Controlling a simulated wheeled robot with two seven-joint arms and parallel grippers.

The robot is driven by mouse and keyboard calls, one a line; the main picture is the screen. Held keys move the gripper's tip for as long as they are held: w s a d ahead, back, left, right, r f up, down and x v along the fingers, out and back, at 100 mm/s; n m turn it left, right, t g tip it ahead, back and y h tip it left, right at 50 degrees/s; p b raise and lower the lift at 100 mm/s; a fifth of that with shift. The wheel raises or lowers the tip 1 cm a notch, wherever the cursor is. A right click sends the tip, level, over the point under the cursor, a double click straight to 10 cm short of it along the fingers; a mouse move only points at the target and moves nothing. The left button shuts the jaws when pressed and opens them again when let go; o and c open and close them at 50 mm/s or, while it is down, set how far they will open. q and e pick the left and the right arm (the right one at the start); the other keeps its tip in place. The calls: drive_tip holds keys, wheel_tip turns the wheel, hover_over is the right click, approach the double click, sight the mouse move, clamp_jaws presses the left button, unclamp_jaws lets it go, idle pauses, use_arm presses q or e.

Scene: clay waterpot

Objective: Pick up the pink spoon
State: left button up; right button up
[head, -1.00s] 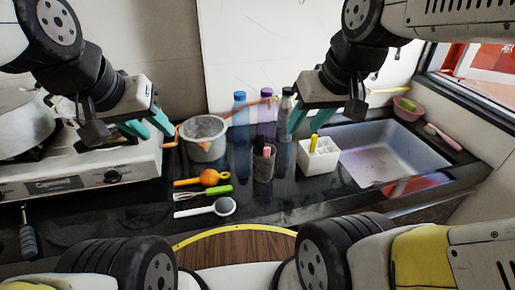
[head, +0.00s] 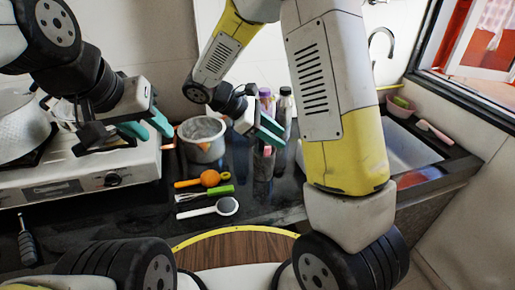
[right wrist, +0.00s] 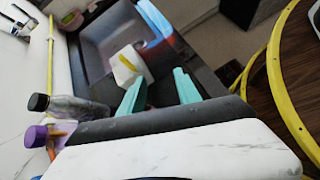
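A pink handle (head: 268,151) sticks up from a dark cup (head: 263,170) on the counter; the rest of it is hidden. A second pink-handled item (head: 434,132) lies on the ledge right of the sink. I cannot tell which one is the spoon. My right gripper (head: 268,131) is above and close to the cup, with nothing visibly held. In the right wrist view its teal fingers (right wrist: 158,91) are apart and empty; neither pink item is clearly seen there. My left gripper (head: 146,127) is open and empty above the stove's right side.
Bottles (head: 285,110) stand behind the cup. A grey pot (head: 203,140) is to its left. Orange (head: 209,178), green and white utensils lie in front. A white box (right wrist: 126,64) shows near the sink in the right wrist view. My right arm hides part of the sink (head: 405,150).

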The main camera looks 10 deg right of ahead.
sight(268, 146)
drive_tip(key=w+a+f+n+h, duration=0.1)
drive_tip(key=f, duration=0.1)
drive_tip(key=w+a+f+n+t+h, duration=0.1)
drive_tip(key=a+f+n, duration=0.1)
drive_tip(key=w+a+f+n+t+h, duration=0.1)
drive_tip(key=w+a, duration=0.1)
drive_tip(key=shift+a+f+n, duration=0.15)
drive_tip(key=shift+f+n, duration=0.15)
drive_tip(key=shift+f, duration=0.1)
drive_tip(key=shift+w+f, duration=0.15)
drive_tip(key=x, duration=0.7)
drive_tip(key=shift+d+f, duration=0.15)
drive_tip(key=shift+d, duration=0.1)
clamp_jaws()
idle(0.5)
